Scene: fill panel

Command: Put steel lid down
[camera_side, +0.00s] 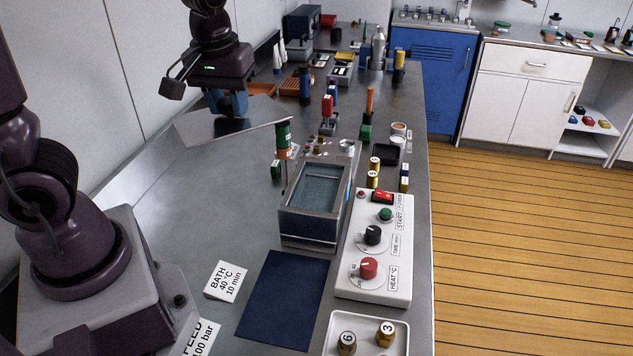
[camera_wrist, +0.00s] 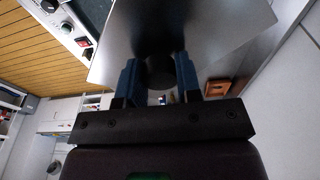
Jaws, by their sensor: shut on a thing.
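My gripper (camera_side: 228,106) is at the upper left of the side view, its blue fingers shut on the steel lid. The steel lid (camera_side: 205,128) is a flat shiny plate hanging below the fingers, behind and left of the bath. In the wrist view the lid (camera_wrist: 215,30) fills the top, and my gripper (camera_wrist: 157,72) has its fingers on either side of a dark round knob (camera_wrist: 158,74). The bath (camera_side: 283,222) is a steel box with an open top and bluish liquid inside. A dark blue mat (camera_side: 285,300) lies bare in front of it. The gap under the lid is hard to judge.
A white control panel (camera_side: 345,270) with knobs stands right of the bath. A green-topped upright (camera_side: 283,135) stands near the lid's right corner. A card (camera_side: 228,281) reads BATH 40°C 10 min.

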